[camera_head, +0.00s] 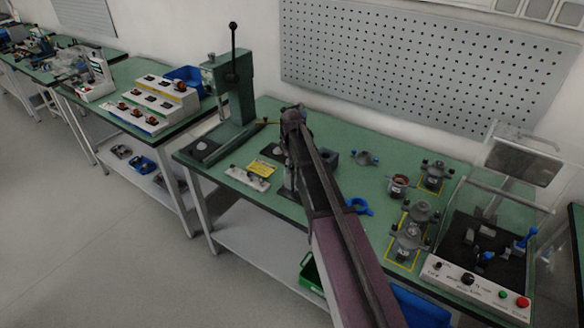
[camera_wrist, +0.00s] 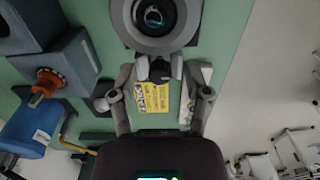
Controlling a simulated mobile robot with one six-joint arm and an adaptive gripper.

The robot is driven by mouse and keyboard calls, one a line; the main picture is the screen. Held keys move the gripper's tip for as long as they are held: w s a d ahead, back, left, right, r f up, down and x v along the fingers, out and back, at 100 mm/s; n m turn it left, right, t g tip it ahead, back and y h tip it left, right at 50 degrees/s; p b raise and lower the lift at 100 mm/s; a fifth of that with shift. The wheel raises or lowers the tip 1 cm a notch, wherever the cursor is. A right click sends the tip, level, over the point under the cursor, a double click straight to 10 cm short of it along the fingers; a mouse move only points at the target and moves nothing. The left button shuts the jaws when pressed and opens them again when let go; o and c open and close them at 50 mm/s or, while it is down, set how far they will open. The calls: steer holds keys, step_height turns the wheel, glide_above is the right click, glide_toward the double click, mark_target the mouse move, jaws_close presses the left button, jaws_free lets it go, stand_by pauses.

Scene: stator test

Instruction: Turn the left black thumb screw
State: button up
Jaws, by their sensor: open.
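In the wrist view, a dark thumb screw (camera_wrist: 160,70) sticks out from the lower edge of a grey round fixture (camera_wrist: 125,18), which has a dark round opening. My gripper (camera_wrist: 161,76) is open, with one finger on each side of the dark screw head. I see no clear contact, and cannot tell how far the fingertips are from it in depth. In the head view, my arm reaches over the green bench (camera_head: 385,160) and hides most of this fixture and my gripper. I see only this one thumb screw clearly.
A yellow card (camera_head: 234,168) and a white strip with small knobs (camera_head: 247,179) lie left of my arm. A green lever press (camera_head: 232,95) stands further left. Grey clamp fixtures (camera_head: 410,237) and a test station with a clear cover (camera_head: 480,245) are to the right.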

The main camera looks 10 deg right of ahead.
jaws_close()
